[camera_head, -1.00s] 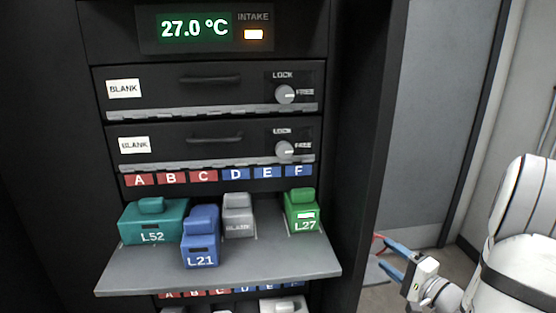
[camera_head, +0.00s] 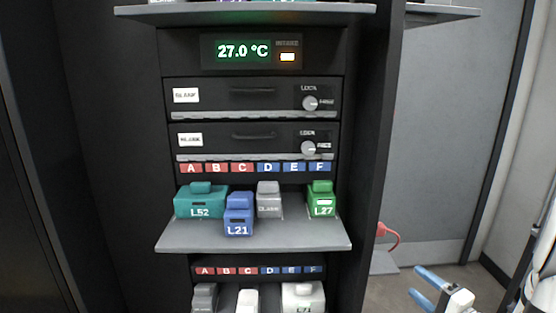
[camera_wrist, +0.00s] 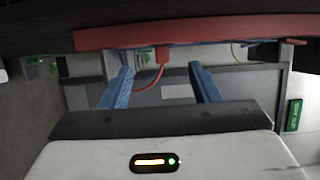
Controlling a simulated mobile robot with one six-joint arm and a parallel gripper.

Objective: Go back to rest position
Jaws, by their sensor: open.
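My gripper (camera_head: 416,282) is at the lower right of the head view, its two blue fingers apart and pointing left. It is out to the right of the black cabinet, clear of the modules on its shelf. In the wrist view my gripper (camera_wrist: 160,78) shows both blue fingers spread, with nothing held between them. A red cable (camera_wrist: 160,65) hangs beyond the fingers there; whether it is near them is hard to tell.
A grey shelf (camera_head: 255,238) holds teal L52 (camera_head: 200,202), blue L21 (camera_head: 239,218), a grey blank (camera_head: 268,200) and green L27 (camera_head: 321,200). Two blank drawers (camera_head: 250,98) sit above it. A red cable end (camera_head: 389,233) sticks out right of the cabinet. Floor shows at right.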

